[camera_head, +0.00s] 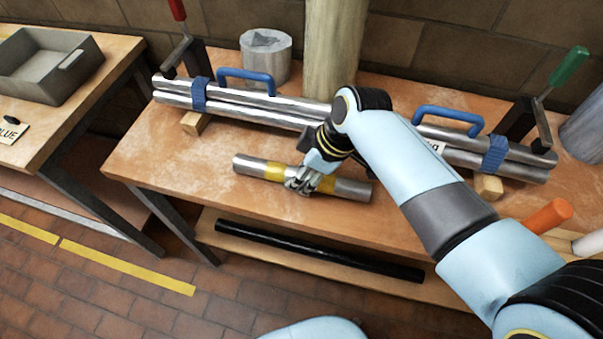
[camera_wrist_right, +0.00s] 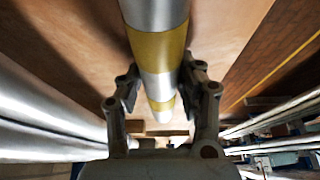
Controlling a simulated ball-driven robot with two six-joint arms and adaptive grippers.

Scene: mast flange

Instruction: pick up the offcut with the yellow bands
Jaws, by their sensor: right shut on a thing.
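The offcut (camera_head: 252,166) is a short silver tube with yellow bands. It lies lengthwise along the front part of the wooden bench top; I cannot tell whether it touches the wood. My right gripper (camera_head: 303,183) is over its middle from above and is shut on it, hiding part of the tube. In the right wrist view the offcut (camera_wrist_right: 157,88) runs between the two fingers of the right gripper (camera_wrist_right: 160,95), with one yellow band beyond the fingers and one between them. My left gripper is not in view.
Behind the offcut, long silver tubes (camera_head: 250,108) with blue handles and blue straps rest on wooden blocks. A post (camera_head: 333,45) and a grey cylinder (camera_head: 266,58) stand behind them. An orange cylinder (camera_head: 547,216) lies right. A black tube (camera_head: 320,250) lies on the lower shelf.

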